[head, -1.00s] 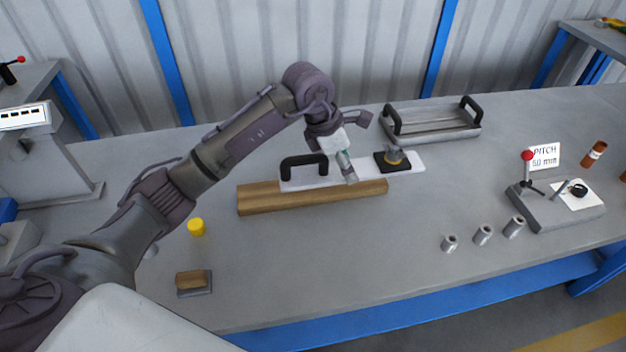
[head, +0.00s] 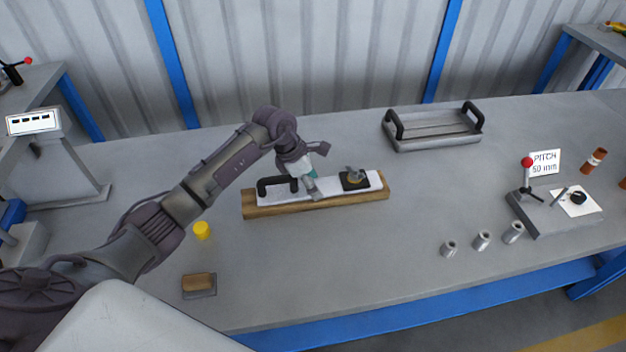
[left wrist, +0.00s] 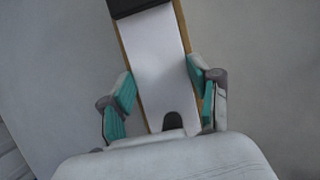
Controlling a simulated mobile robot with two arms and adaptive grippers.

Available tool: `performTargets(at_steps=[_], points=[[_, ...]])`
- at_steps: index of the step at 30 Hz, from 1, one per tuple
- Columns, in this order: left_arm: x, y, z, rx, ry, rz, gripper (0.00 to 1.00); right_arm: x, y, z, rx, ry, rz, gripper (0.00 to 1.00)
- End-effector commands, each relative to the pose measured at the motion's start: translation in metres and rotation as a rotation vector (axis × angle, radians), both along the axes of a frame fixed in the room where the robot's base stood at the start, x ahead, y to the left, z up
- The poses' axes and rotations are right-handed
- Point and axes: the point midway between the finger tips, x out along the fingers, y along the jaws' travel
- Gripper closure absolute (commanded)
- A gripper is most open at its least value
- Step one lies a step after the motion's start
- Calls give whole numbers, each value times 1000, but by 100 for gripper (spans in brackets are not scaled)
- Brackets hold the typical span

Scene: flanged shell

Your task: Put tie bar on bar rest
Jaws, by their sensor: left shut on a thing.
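The tie bar (head: 330,188) is a long white flat bar with a black arched handle near its left end and a black block near its right end. It lies lengthwise over the wooden bar rest (head: 275,211), lined up with it; I cannot tell whether it touches fully. My left gripper (head: 313,190) is shut on the bar near its middle, just right of the handle. In the left wrist view, the teal-padded fingers (left wrist: 160,100) stand at both long edges of the white bar (left wrist: 155,60), and wood shows along its sides. My right gripper is not in view.
A grey tray (head: 435,143) with two black handles stands behind right. A yellow cylinder (head: 202,231) and a small wood-topped block (head: 199,284) are at front left. Several grey sleeves (head: 482,240) and a red-knobbed fixture (head: 545,225) are at right. The bench front middle is clear.

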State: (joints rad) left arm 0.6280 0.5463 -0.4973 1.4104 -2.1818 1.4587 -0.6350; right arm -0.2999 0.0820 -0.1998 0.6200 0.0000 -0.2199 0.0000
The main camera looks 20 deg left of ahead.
Motion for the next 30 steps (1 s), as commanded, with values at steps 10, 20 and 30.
performTargets(at_steps=[10, 20, 30], points=[[2, 0, -2, -2, -7, 1, 100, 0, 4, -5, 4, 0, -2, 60], [1, 0, -2, 0, -2, 1, 13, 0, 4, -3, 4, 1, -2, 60], [-2, 7, 17, 3, -7, 3, 13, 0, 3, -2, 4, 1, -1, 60]])
